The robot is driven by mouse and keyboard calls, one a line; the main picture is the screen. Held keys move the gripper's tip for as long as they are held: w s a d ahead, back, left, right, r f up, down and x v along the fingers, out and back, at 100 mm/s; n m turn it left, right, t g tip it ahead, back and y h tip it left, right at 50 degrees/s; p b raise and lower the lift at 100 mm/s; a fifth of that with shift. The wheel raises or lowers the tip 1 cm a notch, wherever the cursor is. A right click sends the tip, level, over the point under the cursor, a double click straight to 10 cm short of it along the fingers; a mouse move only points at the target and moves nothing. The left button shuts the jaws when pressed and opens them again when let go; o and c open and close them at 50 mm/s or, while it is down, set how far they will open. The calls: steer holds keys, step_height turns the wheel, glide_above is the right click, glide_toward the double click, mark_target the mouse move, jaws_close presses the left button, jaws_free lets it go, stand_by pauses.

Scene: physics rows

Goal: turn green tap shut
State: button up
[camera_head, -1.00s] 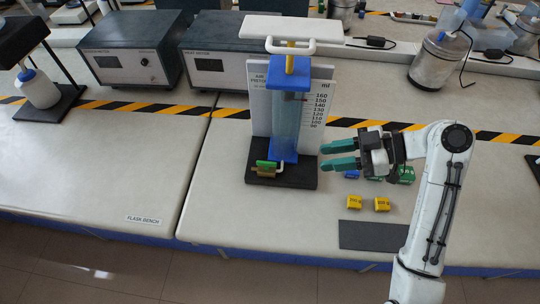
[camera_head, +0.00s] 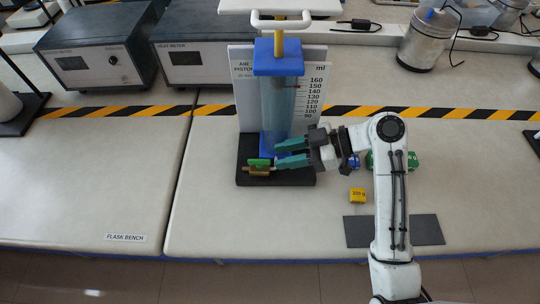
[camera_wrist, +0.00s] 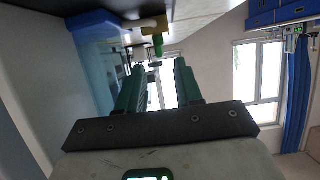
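The green tap (camera_head: 259,162) sits on a brass fitting (camera_head: 256,172) at the lower left of the air piston, above its black base (camera_head: 300,178). The tap also shows in the wrist view (camera_wrist: 158,44), beyond the fingertips and roughly between them. My gripper (camera_head: 276,155) has its two teal fingers spread apart and pointing left, with the tips just right of the tap. The gap between the fingers looks empty. I cannot tell whether a fingertip touches the tap. The piston's clear cylinder (camera_head: 278,105) stands upright behind the fingers.
A yellow weight (camera_head: 357,195) and a dark mat (camera_head: 425,230) lie on the bench at front right. Green (camera_head: 412,160) and blue (camera_head: 354,161) pieces are partly behind my arm. Grey meters (camera_head: 95,52) stand at the back left. The bench left of the base is clear.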

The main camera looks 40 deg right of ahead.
mark_target(264, 160)
steer(key=shift+x, duration=2.15)
jaws_close()
